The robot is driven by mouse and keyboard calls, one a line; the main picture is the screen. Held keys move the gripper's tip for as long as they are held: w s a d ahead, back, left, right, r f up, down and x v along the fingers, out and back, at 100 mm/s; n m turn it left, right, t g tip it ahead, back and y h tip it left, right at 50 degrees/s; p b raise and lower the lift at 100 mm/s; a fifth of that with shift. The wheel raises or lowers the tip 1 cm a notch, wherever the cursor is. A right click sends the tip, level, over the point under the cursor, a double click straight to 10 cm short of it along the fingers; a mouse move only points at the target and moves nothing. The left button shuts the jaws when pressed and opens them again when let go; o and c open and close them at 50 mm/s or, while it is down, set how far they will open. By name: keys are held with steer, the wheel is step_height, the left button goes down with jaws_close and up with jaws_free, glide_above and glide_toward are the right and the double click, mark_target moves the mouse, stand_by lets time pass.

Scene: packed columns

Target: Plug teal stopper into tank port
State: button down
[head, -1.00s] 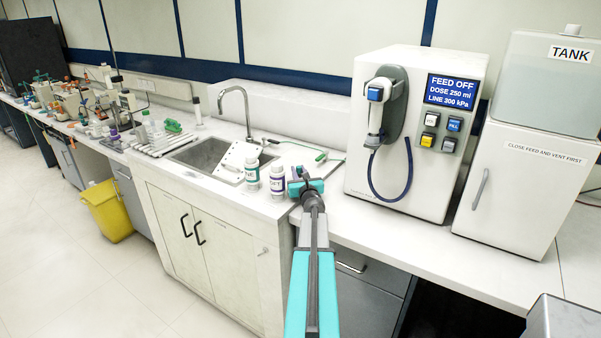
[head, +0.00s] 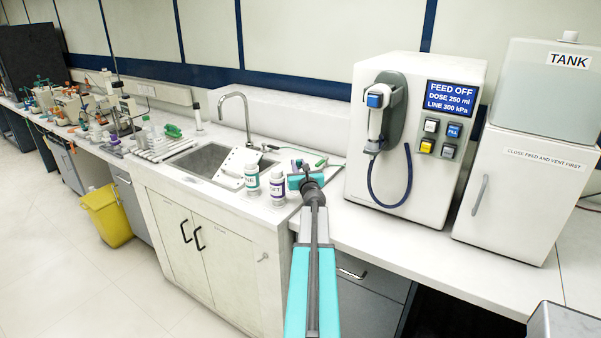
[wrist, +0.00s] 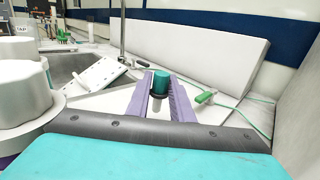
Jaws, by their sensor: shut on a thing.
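The teal stopper (wrist: 161,81) stands upright between the purple fingers of my gripper (wrist: 160,94) in the wrist view. The fingers are shut on it, with a dark ring and paler lower part below the teal top. In the head view my gripper (head: 308,180) is over the counter beside two white bottles, and the stopper is hard to make out there. The tank (head: 545,95) is a pale box labelled TANK at the far right, well apart from my gripper. A small white fitting (head: 570,37) is on its top; I cannot tell whether this is the port.
The feed machine (head: 415,75) reads FEED OFF and stands between my gripper and the tank, with a handset and blue hose. White bottles (head: 277,192) stand close left of my gripper. A sink (head: 205,160) and tap lie behind. Counter front right is clear.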

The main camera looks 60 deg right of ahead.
mark_target(298, 160)
step_height(298, 160, up, 13)
steer(key=p, duration=0.2)
steer(key=shift+f+p, duration=0.2)
steer(key=shift+p, duration=0.1)
stand_by(0.4)
steer(key=shift+w, duration=0.1)
